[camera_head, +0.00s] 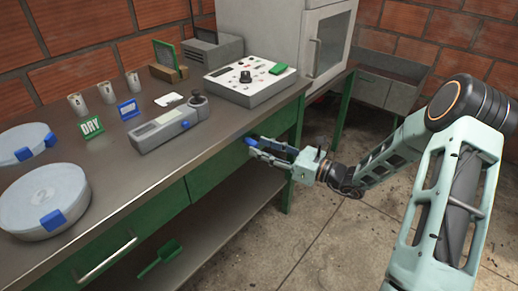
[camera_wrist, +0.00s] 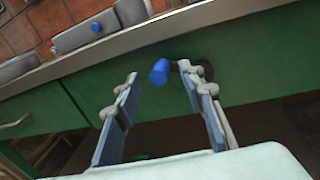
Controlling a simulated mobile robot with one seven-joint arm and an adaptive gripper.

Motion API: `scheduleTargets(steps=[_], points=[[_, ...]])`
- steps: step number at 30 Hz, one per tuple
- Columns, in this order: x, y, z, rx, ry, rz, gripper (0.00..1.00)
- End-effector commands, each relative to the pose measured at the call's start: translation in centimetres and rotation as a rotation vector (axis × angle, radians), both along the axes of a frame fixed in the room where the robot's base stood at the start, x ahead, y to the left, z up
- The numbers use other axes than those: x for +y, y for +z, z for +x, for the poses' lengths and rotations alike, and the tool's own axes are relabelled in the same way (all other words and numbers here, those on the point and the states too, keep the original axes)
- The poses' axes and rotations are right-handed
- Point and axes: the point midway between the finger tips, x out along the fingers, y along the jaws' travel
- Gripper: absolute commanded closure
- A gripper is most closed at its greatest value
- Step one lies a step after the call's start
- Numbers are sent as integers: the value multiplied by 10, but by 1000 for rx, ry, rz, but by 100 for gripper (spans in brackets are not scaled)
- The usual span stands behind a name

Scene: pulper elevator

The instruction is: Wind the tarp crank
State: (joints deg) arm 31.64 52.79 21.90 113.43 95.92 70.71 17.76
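A blue cylindrical knob (camera_wrist: 159,72) shows in the wrist view, in front of the green bench front, and looks like the crank's handle. A dark round part (camera_wrist: 206,71) is on the green panel to its right, partly hidden by a finger; I cannot see clearly how the two join. My gripper (camera_head: 257,149) is open at the bench front, level with the green apron. In the wrist view its fingers (camera_wrist: 158,84) stand on either side of the knob, with gaps to it. In the head view a blue bit (camera_head: 249,141) shows at the fingertips.
The steel bench top (camera_head: 150,175) carries a grey meter (camera_head: 165,128), a control box (camera_head: 249,82), lidded round containers (camera_head: 42,200) and several cups. A drawer handle (camera_head: 107,259) sticks out at the front left. A green scoop (camera_head: 160,258) lies on the lower shelf. The floor at right is clear.

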Motion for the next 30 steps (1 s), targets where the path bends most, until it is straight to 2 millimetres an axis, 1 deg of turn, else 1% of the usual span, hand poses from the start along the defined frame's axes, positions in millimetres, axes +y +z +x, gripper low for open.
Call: scheduleTargets(steps=[1,6,14,24,30], points=[[5,-1,3,0,1,0,63],[14,0,7,1,0,0,63],[14,0,7,0,0,-1,63],[14,0,7,0,0,-1,100],[14,0,7,0,0,-1,100]])
